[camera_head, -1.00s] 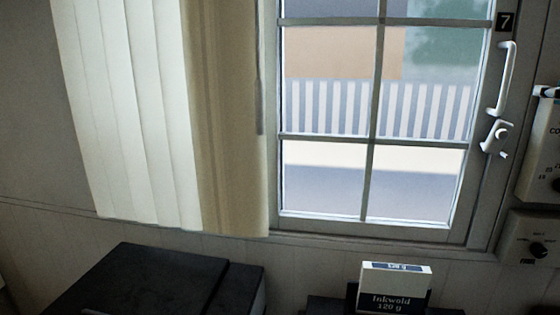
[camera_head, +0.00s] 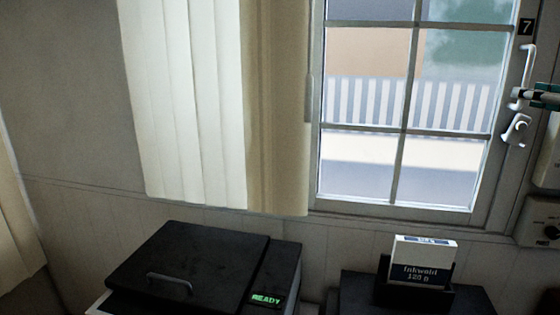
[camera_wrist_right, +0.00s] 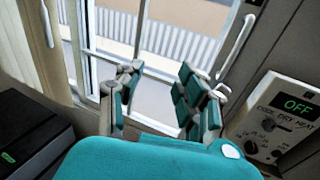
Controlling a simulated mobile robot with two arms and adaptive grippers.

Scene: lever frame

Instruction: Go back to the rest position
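My right gripper (camera_head: 527,97) shows at the right edge of the head view, overlapping the lower end of the white window handle (camera_head: 527,62). I cannot tell from this view whether they touch. In the right wrist view the teal and grey fingers of the right gripper (camera_wrist_right: 160,75) stand apart, with the window seen through an empty gap. The handle (camera_wrist_right: 236,46) is to the right of the fingers there. My left gripper is in neither view.
A control box reading OFF (camera_wrist_right: 285,115) is on the right wall. Below stand a black-lidded machine reading READY (camera_head: 190,255) and an Inkwold box (camera_head: 423,262) in a dark holder. Curtains (camera_head: 190,110) hang left of the window.

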